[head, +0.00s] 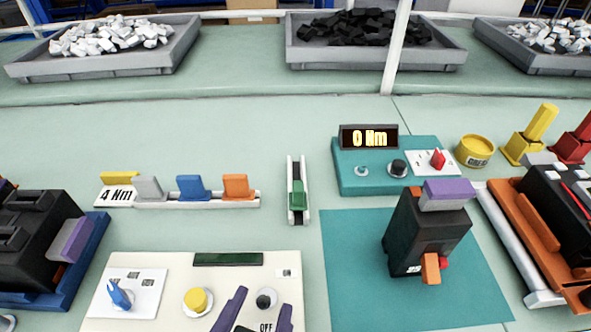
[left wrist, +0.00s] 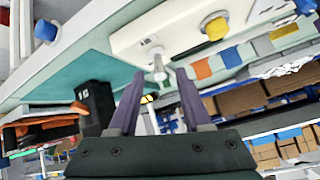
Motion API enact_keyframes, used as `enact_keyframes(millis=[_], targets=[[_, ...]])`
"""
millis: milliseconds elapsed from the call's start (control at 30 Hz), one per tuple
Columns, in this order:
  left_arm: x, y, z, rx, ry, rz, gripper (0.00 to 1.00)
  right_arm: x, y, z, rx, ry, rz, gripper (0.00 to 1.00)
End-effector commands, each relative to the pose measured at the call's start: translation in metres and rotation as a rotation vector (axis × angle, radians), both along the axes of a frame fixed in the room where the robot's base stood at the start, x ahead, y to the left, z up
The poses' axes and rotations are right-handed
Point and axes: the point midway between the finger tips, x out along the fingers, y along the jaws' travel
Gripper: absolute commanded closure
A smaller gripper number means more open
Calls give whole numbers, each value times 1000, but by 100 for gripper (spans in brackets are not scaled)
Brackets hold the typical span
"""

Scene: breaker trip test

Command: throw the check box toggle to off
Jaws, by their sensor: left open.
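The check box (head: 150,262) is a cream panel at the bottom left of the head view. It carries a blue knob (head: 120,294), a yellow button (head: 197,300), a dark display strip (head: 228,259) and a toggle (head: 265,299) with an OFF label (head: 266,327) on its near side. My left gripper (head: 258,303) is open, with its purple fingers on either side of the toggle. In the left wrist view the pale toggle lever (left wrist: 159,68) stands between and just beyond the open fingertips (left wrist: 158,84). I cannot tell whether they touch it. My right gripper is not in view.
A black breaker (head: 405,235) with an orange lever stands on a teal mat (head: 350,285) to the right. A teal tester (head: 350,180) reading 0 Nm is behind it. A rail of coloured blocks (head: 215,200) lies behind the check box. Other black breakers flank both sides.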

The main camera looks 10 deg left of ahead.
Motion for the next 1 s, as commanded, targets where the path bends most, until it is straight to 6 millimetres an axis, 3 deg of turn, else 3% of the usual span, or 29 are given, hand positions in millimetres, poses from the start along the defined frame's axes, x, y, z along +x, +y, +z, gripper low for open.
enact_keyframes(millis=[200, 400, 1000], targets=[[-36, -6, 30, -3, 4, 0, 51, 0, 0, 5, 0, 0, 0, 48], [-53, -9, 46, -1, 2, 0, 51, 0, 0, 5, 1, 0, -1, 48], [-56, -9, 49, 1, 0, 0, 51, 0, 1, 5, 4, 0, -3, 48]])
